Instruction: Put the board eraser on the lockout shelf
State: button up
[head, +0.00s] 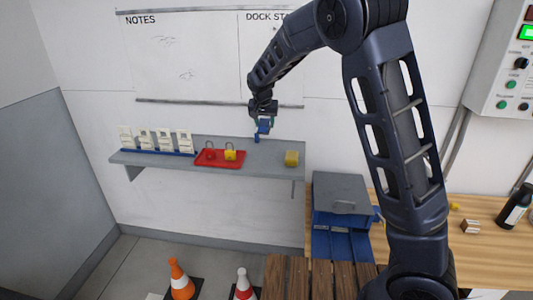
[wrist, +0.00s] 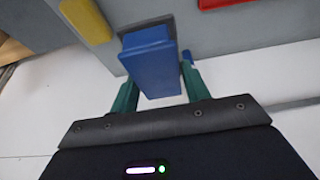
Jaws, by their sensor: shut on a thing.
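My gripper (head: 264,121) is shut on a blue block with a dark grey layer, which looks like the board eraser (wrist: 150,65). In the wrist view the eraser sits between the green fingers (wrist: 158,92). The grey lockout shelf (head: 265,165) runs along the wall under the whiteboard. In the head view my gripper and the eraser appear just above the shelf's back part, between the red tray and a yellow block. I cannot tell whether the eraser touches the shelf.
The red tray (head: 220,164) holds a red and a yellow padlock. White cards (head: 164,141) stand in a blue rack at the shelf's left. The yellow block (head: 291,158) sits near its right end. Cones (head: 181,280) stand below.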

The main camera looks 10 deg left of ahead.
aim_at(263, 130)
notch_tip(263, 130, down, 14)
jog(key=shift+f, duration=0.1)
dwell(0.5)
jog(key=o, duration=1)
jog(key=v, duration=1.2)
